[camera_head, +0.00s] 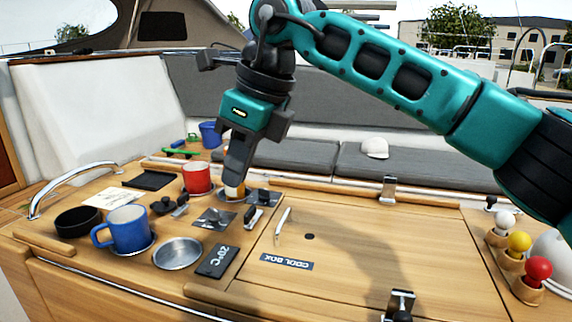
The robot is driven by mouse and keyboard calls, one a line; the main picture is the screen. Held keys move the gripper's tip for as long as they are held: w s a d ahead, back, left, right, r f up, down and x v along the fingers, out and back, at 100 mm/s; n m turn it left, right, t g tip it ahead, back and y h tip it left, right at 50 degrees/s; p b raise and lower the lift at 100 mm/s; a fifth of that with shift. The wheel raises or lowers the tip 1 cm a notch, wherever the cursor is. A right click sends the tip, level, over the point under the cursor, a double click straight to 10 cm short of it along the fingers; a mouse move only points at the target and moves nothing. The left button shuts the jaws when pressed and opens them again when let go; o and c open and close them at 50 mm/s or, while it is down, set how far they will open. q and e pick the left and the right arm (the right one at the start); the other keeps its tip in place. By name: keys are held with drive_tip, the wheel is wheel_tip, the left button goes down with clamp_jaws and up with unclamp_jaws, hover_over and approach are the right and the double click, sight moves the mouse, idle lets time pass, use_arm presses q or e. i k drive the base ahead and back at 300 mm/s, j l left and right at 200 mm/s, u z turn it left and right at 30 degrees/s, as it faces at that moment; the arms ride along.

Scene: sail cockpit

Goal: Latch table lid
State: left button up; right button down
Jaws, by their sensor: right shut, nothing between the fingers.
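The wooden table lid (355,268) lies flat, with a "COOL BOX" label (287,262) and a small dark hole. A metal latch (389,188) stands upright at its far edge. Another latch (399,304) is at its near edge. I cannot tell whether either is fastened. My right gripper (233,186) points down over the counter left of the lid, away from both latches. It is shut and empty, just above a small pale knob (236,192). My left gripper is out of view.
Left of the lid are a blue mug (128,231), a red mug (197,178), a black bowl (79,221), a metal dish (178,254) and a temperature display (217,262). White, yellow and red balls on wooden holders stand at right, including the red ball (538,270).

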sight(251, 217)
drive_tip(key=k+l, duration=0.75)
